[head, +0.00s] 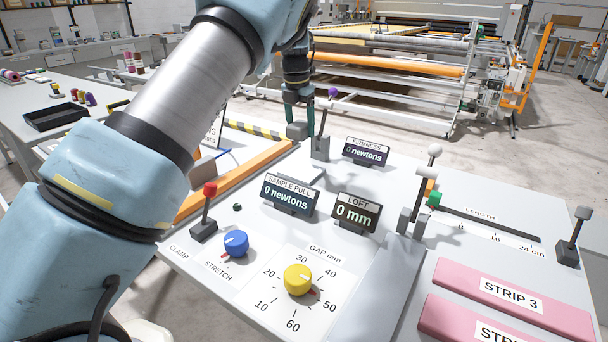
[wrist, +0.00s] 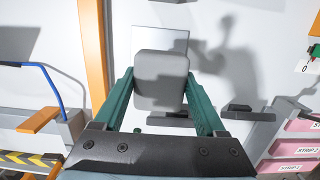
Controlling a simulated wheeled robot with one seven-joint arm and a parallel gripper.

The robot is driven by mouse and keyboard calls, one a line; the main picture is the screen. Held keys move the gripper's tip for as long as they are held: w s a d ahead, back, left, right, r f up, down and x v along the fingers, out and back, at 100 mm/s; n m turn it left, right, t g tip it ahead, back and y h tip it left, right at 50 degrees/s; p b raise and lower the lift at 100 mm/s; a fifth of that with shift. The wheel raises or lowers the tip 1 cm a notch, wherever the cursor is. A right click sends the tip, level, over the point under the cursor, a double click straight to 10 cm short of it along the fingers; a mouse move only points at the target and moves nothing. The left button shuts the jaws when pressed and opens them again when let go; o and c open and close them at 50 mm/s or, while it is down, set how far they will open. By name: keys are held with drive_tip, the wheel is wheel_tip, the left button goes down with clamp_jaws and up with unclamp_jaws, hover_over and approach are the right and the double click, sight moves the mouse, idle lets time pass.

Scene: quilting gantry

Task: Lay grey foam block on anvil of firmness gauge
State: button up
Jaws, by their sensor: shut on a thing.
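The grey foam block (wrist: 161,80) is between the two green fingers of my gripper (wrist: 159,88) in the wrist view. In the head view my gripper (head: 298,112) is at the back of the bench, with the block (head: 297,131) showing grey at its lower end. The firmness gauge has a dark display (head: 366,151) reading 0 newtons and a grey stand with a purple-knobbed lever (head: 321,145). A pale square plate (wrist: 170,42), seemingly the anvil, lies partly behind the block in the wrist view. I cannot tell the height between block and plate.
An orange rail (head: 240,178) runs along the bench left of the gauge. The sample pull display (head: 290,196), loft display (head: 356,212), red-knobbed lever (head: 206,207) and white-knobbed lever (head: 425,180) stand nearer. Pink strips (head: 515,300) lie at right.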

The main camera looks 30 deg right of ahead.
sight(302, 169)
drive_tip(key=shift+w+d+f+b, duration=0.15)
drive_tip(key=shift+f+b, duration=0.1)
drive_tip(key=shift+f, duration=0.2)
drive_tip(key=shift+w+d+f+b, duration=0.15)
drive_tip(key=shift+f+b, duration=0.05)
drive_tip(key=shift+f, duration=0.25)
wheel_tip(302, 169, down, 10)
drive_tip(key=p, duration=0.3)
drive_tip(key=shift+r, duration=0.1)
drive_tip(key=o, duration=1.4)
drive_tip(key=r+b, duration=0.1)
drive_tip(key=r, duration=0.3)
drive_tip(key=a+r+b, duration=0.1)
drive_tip(key=r, duration=0.7)
drive_tip(key=shift+s+a+b, duration=0.15)
drive_tip(key=shift+s+b, duration=0.15)
drive_tip(key=shift+b, duration=0.1)
